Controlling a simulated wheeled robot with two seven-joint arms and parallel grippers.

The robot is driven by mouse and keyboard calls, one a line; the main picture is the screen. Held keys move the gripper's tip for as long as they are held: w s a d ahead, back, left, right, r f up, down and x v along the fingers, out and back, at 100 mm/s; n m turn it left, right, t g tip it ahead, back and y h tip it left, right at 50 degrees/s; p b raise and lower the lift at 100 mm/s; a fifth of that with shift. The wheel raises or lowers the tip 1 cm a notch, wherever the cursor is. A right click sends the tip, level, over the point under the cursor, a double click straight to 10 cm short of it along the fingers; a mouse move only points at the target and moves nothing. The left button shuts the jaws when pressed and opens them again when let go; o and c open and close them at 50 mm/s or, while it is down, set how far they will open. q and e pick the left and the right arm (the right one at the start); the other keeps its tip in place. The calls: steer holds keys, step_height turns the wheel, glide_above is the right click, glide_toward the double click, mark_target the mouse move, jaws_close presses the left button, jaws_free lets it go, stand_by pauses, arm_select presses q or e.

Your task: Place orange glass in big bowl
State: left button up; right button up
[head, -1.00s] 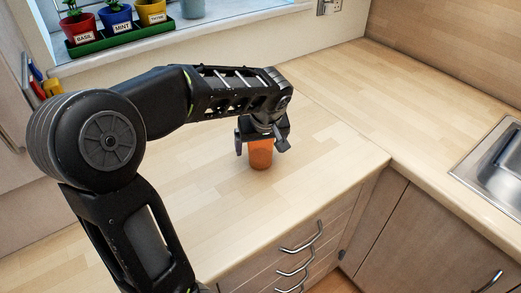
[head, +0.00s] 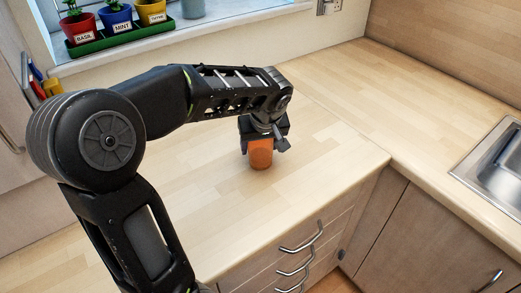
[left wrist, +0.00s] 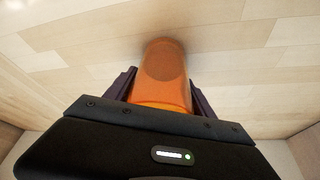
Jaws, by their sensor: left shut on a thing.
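The orange glass (head: 261,156) stands upright on the wooden worktop. It also shows in the left wrist view (left wrist: 162,74), between the two dark fingers. My left gripper (head: 261,146) is shut on the glass from above, with a finger on each side of it. The big bowl is not seen in these frames. My right gripper is not in view.
The worktop (head: 320,150) around the glass is clear, with its front edge above drawers with metal handles. A steel sink (head: 495,165) is at the right. A green tray (head: 120,37) of labelled herb pots sits on the windowsill at the back left.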

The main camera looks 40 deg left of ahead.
arm_select(q)
jaws_close()
step_height(320, 180, up, 10)
stand_by(0.6)
stand_by(0.4)
